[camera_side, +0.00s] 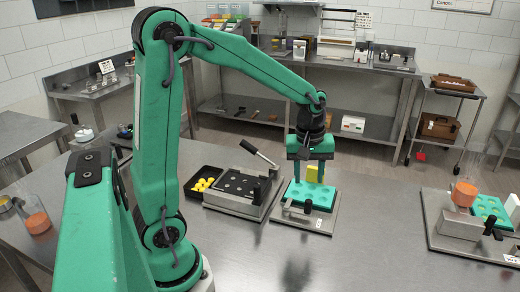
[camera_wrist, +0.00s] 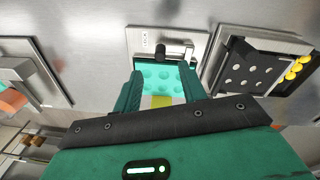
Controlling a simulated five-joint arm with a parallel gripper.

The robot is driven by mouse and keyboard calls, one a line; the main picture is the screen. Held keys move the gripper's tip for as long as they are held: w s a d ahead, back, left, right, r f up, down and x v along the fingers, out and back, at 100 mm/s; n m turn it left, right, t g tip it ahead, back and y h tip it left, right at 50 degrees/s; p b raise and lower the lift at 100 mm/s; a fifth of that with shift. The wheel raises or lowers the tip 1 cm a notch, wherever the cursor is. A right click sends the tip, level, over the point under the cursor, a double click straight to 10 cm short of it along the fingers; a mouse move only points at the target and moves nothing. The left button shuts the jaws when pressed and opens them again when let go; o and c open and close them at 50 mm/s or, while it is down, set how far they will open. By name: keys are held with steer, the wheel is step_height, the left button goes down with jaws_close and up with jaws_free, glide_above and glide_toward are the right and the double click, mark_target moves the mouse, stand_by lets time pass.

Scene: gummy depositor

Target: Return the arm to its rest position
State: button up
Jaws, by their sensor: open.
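My arm is bent over the bench, and my gripper (camera_side: 310,179) points down over a teal mould (camera_side: 318,196) on a metal fixture (camera_side: 305,220). The jaws are open, with one finger on each side. A small yellow block (camera_side: 313,173) shows between the fingers in the side view, and a yellow patch (camera_wrist: 161,101) shows between them in the wrist view. I cannot tell whether it touches either finger. The round cavities of the mould also show in the wrist view (camera_wrist: 158,77), beyond the fingertips.
Left of the fixture stands a metal press with a black plate (camera_side: 237,183) and a raised lever. Beside it is a black tray (camera_side: 194,169) with yellow pieces. A depositor station with an orange-filled hopper (camera_side: 465,192) stands at the right.

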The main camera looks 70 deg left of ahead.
steer(key=s+d+r+m+t, duration=0.2)
steer(key=s+d+r+m, duration=0.1)
steer(key=s+m, duration=0.3)
steer(key=s+d+r+m+t, duration=0.2)
steer(key=s+r+m, duration=0.3)
steer(key=s, duration=0.3)
steer(key=shift+s+d+r+m+t, duration=0.3)
steer(key=shift+s+d+m, duration=0.1)
steer(key=shift+m, duration=0.2)
stand_by(0.5)
